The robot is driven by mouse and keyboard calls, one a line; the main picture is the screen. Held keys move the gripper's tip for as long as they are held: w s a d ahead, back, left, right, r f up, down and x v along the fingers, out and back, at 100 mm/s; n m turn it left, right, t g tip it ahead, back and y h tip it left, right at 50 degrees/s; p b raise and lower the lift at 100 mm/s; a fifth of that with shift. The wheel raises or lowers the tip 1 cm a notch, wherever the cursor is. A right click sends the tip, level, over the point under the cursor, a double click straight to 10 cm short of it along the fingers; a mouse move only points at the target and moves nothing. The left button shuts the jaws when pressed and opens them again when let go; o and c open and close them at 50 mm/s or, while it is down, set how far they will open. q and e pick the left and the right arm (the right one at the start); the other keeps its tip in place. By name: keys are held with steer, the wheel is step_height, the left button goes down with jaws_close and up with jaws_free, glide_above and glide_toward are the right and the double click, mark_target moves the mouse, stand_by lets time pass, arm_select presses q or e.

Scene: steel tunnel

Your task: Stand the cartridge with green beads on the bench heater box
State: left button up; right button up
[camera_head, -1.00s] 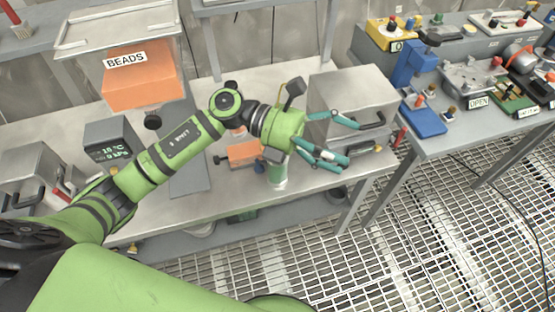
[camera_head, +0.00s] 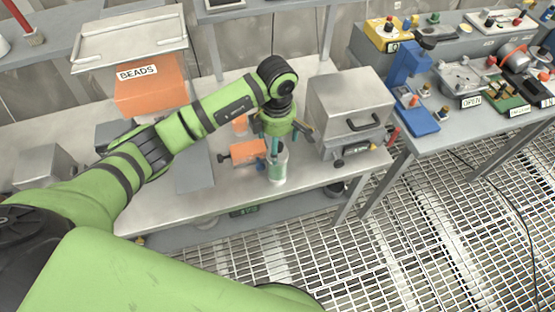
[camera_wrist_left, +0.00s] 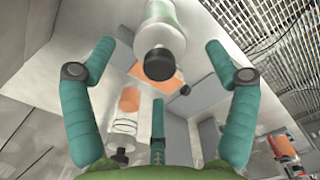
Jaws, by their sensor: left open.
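The cartridge with green beads (camera_head: 278,168) is a clear cylinder with a pale green lower part, upright near the bench's front edge. In the left wrist view the cartridge (camera_wrist_left: 165,35) shows its black cap between the fingertips, with a gap on either side. My left gripper (camera_head: 275,143) is open and points down at the cartridge's top, partly hiding it. It also shows in the left wrist view (camera_wrist_left: 160,55), with teal fingers spread. A steel box with a black handle (camera_head: 345,93) stands right of the cartridge; I cannot read a label naming it the heater. My right gripper is out of view.
An orange block with a dark knob (camera_head: 246,152) lies just left of the cartridge. A second cartridge with orange contents (camera_wrist_left: 126,118) is close by. The orange BEADS bin (camera_head: 150,98) stands back left. A second bench with tools (camera_head: 425,145) is at right.

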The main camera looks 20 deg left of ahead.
arm_select(q)
steer(key=shift+f+p, duration=0.45)
steer(key=shift+f, duration=1.2)
steer(key=shift+c, duration=0.4)
jaws_close()
steer(key=shift+r, duration=0.15)
